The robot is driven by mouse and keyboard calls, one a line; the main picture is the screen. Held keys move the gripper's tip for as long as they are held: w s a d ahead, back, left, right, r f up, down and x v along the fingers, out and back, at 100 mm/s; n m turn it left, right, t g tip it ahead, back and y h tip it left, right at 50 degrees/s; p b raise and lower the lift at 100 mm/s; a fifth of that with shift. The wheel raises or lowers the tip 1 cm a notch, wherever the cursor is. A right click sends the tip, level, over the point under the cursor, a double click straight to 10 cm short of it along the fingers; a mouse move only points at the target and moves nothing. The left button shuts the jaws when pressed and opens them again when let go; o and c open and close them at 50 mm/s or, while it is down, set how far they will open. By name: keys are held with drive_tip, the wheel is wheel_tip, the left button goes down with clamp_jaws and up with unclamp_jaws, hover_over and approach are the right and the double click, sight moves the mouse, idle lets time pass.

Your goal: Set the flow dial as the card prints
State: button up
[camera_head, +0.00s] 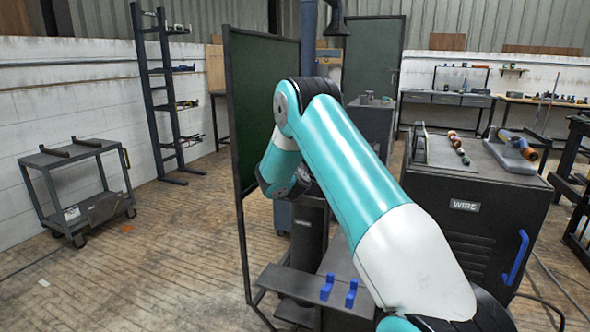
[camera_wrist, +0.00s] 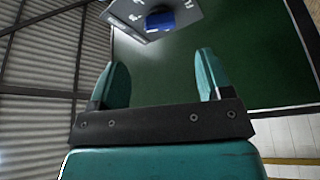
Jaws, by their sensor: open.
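In the wrist view, my gripper (camera_wrist: 162,62) is open and empty, its two teal fingers spread wide. Beyond the fingertips, at the top edge, is a grey panel (camera_wrist: 122,20) with a blue block-like knob (camera_wrist: 175,19) and small white marks, too small to read. I take this knob for the flow dial. The panel is cut off by the top of the view, and the fingers are apart from it. In the head view, my arm fills the middle, and my gripper and the dial cannot be made out. I cannot make out the card.
A green screen (camera_head: 262,110) stands left of my arm. A dark cabinet (camera_head: 478,235) marked WIRE, with a blue handle, is at right. A grey cart (camera_head: 78,190) and a rack (camera_head: 168,95) stand left; the left floor is open.

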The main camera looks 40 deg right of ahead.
drive_tip(key=b+v, duration=0.2)
drive_tip(key=v, duration=0.4)
drive_tip(key=shift+s+a, duration=0.1)
drive_tip(key=shift+a, duration=0.05)
drive_tip(key=s+a+f+m+g+y, duration=0.15)
drive_tip(key=s+a+y, duration=0.3)
drive_tip(key=a, duration=0.65)
drive_tip(key=s+a+f+g+y, duration=0.1)
drive_tip(key=s+a+g+y, duration=0.3)
drive_tip(key=a, duration=0.6)
drive_tip(key=s+a+f+m+g+y, duration=0.15)
drive_tip(key=s+a+y, duration=0.35)
drive_tip(key=a, duration=0.6)
drive_tip(key=s+a+r+n+g+y, duration=0.1)
drive_tip(key=s+a+n+g+y, duration=0.2)
drive_tip(key=s+a, duration=0.5)
drive_tip(key=s+a+r+n+g+y, duration=0.2)
drive_tip(key=s+a+n+g, duration=0.1)
drive_tip(key=s, duration=0.8)
wheel_tip(320, 180, up, 13)
drive_tip(key=p, duration=1.2)
drive_tip(key=shift+s+a+f+g, duration=0.2)
drive_tip(key=shift+a+g, duration=0.1)
drive_tip(key=shift+a, duration=0.05)
